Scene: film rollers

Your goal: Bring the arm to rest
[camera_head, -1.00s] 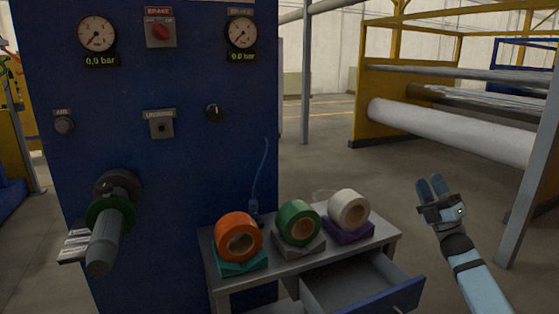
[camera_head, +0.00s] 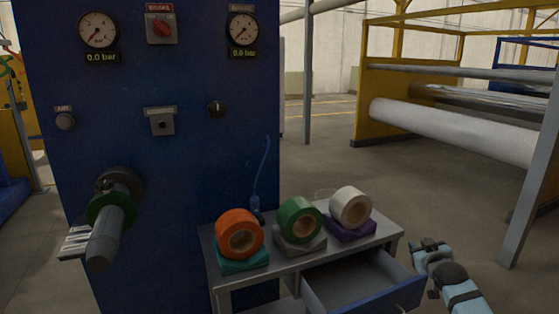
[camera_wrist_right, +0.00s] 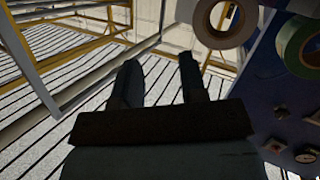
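My right arm comes in from the lower right in the head view, and its gripper (camera_head: 426,246) is low, to the right of the small metal table and its open drawer. In the right wrist view its two dark fingers (camera_wrist_right: 160,70) stand apart with nothing between them, so it is open and empty. It touches nothing that I can see. My left gripper is not in view.
The metal table (camera_head: 378,243) holds orange (camera_head: 225,222), green (camera_head: 291,208) and white (camera_head: 339,199) tape rolls on coloured bases. Its blue-fronted drawer (camera_head: 378,303) is open. A blue control panel (camera_head: 170,185) stands behind, with a grey shaft (camera_head: 104,238). Floor between the table and the yellow frame (camera_head: 372,110) is clear.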

